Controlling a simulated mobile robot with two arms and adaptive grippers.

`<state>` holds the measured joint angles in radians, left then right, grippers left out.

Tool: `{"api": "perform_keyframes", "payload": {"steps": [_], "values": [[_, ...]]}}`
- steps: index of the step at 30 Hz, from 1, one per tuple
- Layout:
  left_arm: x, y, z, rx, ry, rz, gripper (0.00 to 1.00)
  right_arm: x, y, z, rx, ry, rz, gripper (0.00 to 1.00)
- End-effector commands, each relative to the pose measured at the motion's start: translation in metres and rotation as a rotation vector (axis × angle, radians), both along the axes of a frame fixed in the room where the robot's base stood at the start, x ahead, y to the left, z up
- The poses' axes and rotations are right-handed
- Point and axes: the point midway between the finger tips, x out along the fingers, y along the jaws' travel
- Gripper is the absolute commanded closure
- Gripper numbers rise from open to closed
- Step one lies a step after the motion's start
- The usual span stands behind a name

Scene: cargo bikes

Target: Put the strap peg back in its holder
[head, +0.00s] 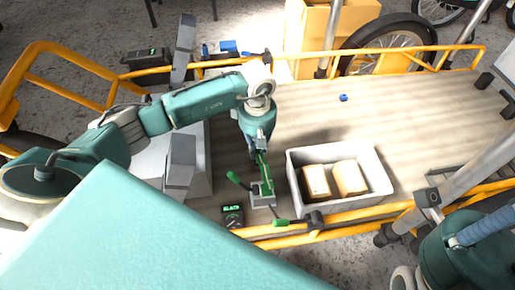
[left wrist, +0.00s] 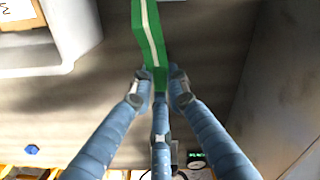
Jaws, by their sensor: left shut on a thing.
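My left gripper (head: 261,150) is shut on a long green piece with a white stripe, which I take as the strap peg (head: 266,171). In the left wrist view the strap peg (left wrist: 150,32) runs up and away from between the blue fingers of the left gripper (left wrist: 160,82). In the head view its lower end is over a small grey block (head: 262,199) on the cargo bed, perhaps the holder. I cannot tell whether the peg touches it.
A white crate (head: 380,186) with two tan boxes stands right of the peg. Green handles (head: 236,178) (head: 281,222) lie close by. A meter with a green display (head: 232,215) is at the front edge. Yellow rails (head: 360,212) border the bed; its back right is mostly clear.

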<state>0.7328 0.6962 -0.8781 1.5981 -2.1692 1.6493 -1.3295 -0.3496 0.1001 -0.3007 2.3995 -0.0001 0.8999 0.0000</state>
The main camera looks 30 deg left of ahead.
Motion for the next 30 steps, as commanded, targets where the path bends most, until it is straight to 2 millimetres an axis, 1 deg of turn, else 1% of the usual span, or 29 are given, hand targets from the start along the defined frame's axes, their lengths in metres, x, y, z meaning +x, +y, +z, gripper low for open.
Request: {"api": "perform_keyframes", "payload": {"steps": [10,30], "values": [[0.0,0.0,-0.005,-0.001,0.0,0.0,1.0,0.0,0.0,-0.003,-0.001,-0.001,-0.001,1.0],[0.0,0.0,-0.02,-0.001,0.0,0.0,1.0,0.002,0.001,0.003,-0.005,-0.044,-0.003,1.0]]}}
